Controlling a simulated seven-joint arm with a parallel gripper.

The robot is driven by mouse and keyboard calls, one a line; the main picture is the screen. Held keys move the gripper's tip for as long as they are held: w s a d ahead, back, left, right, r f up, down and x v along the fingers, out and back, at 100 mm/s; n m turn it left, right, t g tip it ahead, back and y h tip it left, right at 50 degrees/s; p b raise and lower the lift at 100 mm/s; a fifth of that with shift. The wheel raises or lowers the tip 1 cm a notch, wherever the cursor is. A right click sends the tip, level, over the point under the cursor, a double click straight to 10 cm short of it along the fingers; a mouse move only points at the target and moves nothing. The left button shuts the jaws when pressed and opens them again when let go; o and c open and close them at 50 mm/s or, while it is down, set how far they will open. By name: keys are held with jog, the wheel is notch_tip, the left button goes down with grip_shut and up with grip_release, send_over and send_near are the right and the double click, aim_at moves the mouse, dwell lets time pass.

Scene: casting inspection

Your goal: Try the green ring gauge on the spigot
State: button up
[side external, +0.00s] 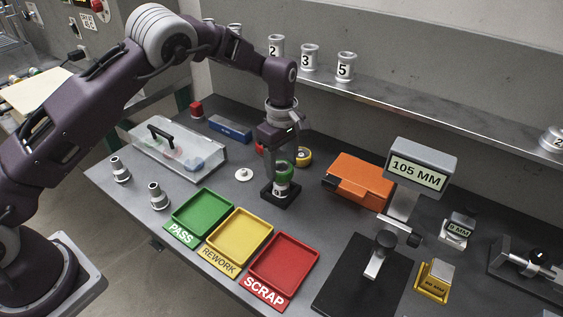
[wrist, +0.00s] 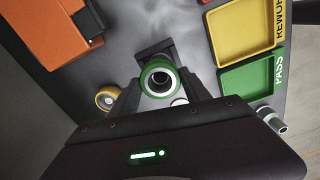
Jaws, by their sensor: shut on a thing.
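The green ring gauge (side external: 284,168) is between the fingers of my gripper (side external: 283,162), which is shut on it. Below it, a pale metal casting (side external: 281,189) with a dark mark stands upright in a black square holder (side external: 272,201). In the wrist view the green ring (wrist: 146,75) encircles the pale round end of the spigot (wrist: 160,70), with its dark bore showing. The ring looks level and roughly centred on the spigot. I cannot tell how far down it sits. The fingers hide parts of the ring's sides.
A yellow ring (side external: 304,157) lies just behind, and an orange case (side external: 358,181) stands to the right. Green (side external: 202,214), yellow (side external: 239,237) and red (side external: 284,265) trays line the front. A white knobbed piece (side external: 243,175) and two loose castings (side external: 158,196) are left.

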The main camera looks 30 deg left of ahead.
jog(key=shift+r, duration=0.1)
dwell(0.3)
jog(key=shift+r, duration=0.7)
jog(key=shift+f, duration=0.75)
dwell(1.3)
jog(key=shift+r, duration=0.75)
jog(key=shift+f, duration=0.8)
dwell(1.3)
jog(key=shift+r, duration=0.75)
jog(key=shift+r, duration=2.55)
